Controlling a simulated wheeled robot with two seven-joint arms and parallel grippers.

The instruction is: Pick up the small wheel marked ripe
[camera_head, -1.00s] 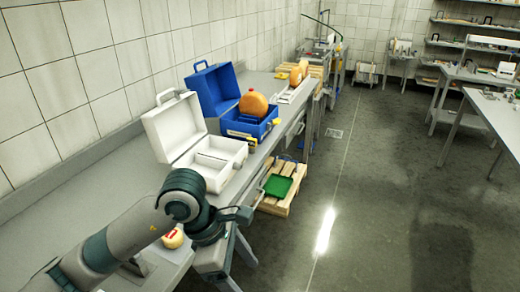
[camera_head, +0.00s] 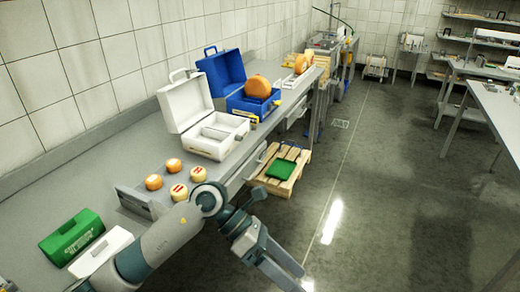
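Several small cheese wheels sit on the grey bench in front of the white case. Two are paler with red marks on top, one at the right (camera_head: 198,174) and one nearer (camera_head: 178,192). Two are more orange with whitish tops, one at the back (camera_head: 173,165) and one at the left (camera_head: 153,182). The markings are too small to read, so I cannot tell which is ripe. My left gripper (camera_head: 284,272) hangs over the floor, right of the bench edge and away from the wheels. Its fingers look apart and empty, with the tips near the bottom edge. My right gripper is not in view.
An open white case (camera_head: 218,145) and an open blue case (camera_head: 240,103) with a large orange wheel (camera_head: 257,87) stand behind the small wheels. A green box (camera_head: 72,237) and a white box (camera_head: 100,252) are at front left. A wooden pallet (camera_head: 282,183) lies on the floor.

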